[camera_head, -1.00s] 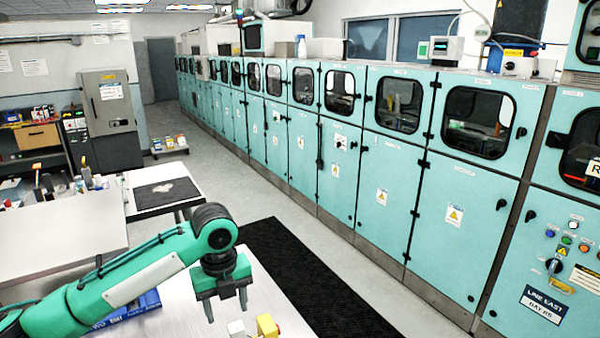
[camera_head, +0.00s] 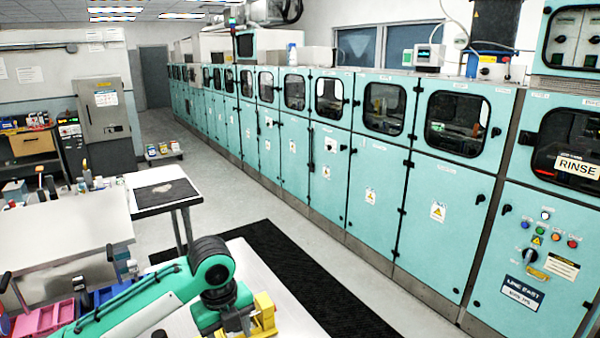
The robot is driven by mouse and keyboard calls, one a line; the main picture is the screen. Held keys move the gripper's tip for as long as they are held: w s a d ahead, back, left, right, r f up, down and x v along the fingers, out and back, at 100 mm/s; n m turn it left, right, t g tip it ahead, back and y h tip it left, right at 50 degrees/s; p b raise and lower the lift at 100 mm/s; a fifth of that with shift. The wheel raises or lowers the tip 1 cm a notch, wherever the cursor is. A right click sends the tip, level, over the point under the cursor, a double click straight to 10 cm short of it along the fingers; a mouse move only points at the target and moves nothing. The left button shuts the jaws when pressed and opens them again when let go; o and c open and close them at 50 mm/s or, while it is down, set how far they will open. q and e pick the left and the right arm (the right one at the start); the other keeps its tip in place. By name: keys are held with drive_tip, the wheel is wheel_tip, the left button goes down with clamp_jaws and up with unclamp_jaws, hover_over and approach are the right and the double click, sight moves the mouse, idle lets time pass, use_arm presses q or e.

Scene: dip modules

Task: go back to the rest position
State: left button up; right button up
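My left arm, green with dark joints, comes in from the lower left. Its gripper (camera_head: 232,322) points down over the pale table (camera_head: 282,290) at the bottom of the view. The fingertips are near the lower edge and crowded by other things, so I cannot tell whether they are open or shut, or whether they hold anything. A yellow piece (camera_head: 264,311) stands close at the right of the gripper; whether they touch is unclear. My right gripper is not in view.
Pink bins (camera_head: 45,318) are at the lower left. A white bench (camera_head: 65,228) and a small table with a black mat (camera_head: 166,194) stand behind the arm. A dark floor mat (camera_head: 300,275) lies before the row of teal cabinets (camera_head: 375,185). The aisle floor is clear.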

use_arm(q)
drive_tip(key=s+d+f+n+t+h, duration=0.25)
drive_tip(key=s+d+f+n, duration=0.25)
drive_tip(key=s+f+n, duration=0.65)
drive_tip(key=s+a+f+n+y, duration=0.2)
drive_tip(key=s+a+f+n, duration=0.2)
drive_tip(key=s+a+n, duration=0.35)
drive_tip(key=s+a+f+n+y, duration=0.1)
drive_tip(key=s+a+f+n, duration=0.2)
drive_tip(key=s+a+n, duration=0.5)
wheel_tip(320, 180, down, 32)
drive_tip(key=s+d, duration=0.2)
drive_tip(key=s, duration=0.1)
drive_tip(key=s+a+f+g, duration=0.1)
drive_tip(key=s+a+f, duration=0.1)
drive_tip(key=s+f, duration=0.7)
drive_tip(key=s+a+f, duration=0.1)
drive_tip(key=s+f, duration=0.8)
drive_tip(key=shift+a+f+m+g, duration=0.15)
drive_tip(key=shift+a+m+g, duration=0.2)
drive_tip(key=shift+m, duration=0.05)
